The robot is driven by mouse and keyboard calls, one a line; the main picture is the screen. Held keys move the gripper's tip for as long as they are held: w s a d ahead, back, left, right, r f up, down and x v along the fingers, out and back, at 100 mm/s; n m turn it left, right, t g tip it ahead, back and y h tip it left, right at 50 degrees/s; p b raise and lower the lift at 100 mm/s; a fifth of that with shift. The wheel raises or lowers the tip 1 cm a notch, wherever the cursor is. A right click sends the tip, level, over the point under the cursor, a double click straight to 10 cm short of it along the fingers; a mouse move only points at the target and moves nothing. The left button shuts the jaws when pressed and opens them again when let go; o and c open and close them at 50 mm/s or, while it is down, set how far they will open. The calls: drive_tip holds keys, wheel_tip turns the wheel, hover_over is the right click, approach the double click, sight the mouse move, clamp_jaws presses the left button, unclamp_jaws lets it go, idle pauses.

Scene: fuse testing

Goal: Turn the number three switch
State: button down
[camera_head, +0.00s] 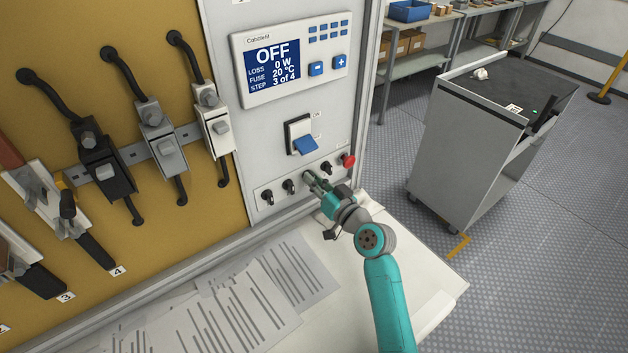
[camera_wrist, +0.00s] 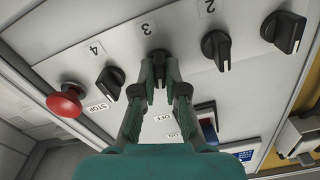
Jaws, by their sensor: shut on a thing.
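The number three switch (camera_wrist: 160,56) is a black rotary knob on the light panel, under an upside-down label "3" in the wrist view. My gripper (camera_wrist: 161,72) is shut on this knob, with one green finger on each side. In the head view my gripper (camera_head: 311,178) is at the row of knobs and hides most of the number three switch. The number four switch (camera_wrist: 109,83) and the number two switch (camera_wrist: 216,48) are black knobs on either side of it, apart from my fingers.
A red stop button (camera_head: 348,160) sits beside the number four switch. A blue-and-white rocker switch (camera_head: 303,139) and a display (camera_head: 292,64) reading "OFF" and "3 of 4" are above. Papers (camera_head: 250,300) lie on the worktop. A grey cart (camera_head: 465,150) stands to the right.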

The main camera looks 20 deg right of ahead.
drive_tip(key=shift+d+m, duration=0.1)
drive_tip(key=shift+m, duration=4)
drive_tip(key=c, duration=1.2)
unclamp_jaws()
drive_tip(key=shift+f, duration=0.1)
drive_tip(key=v, duration=1.2)
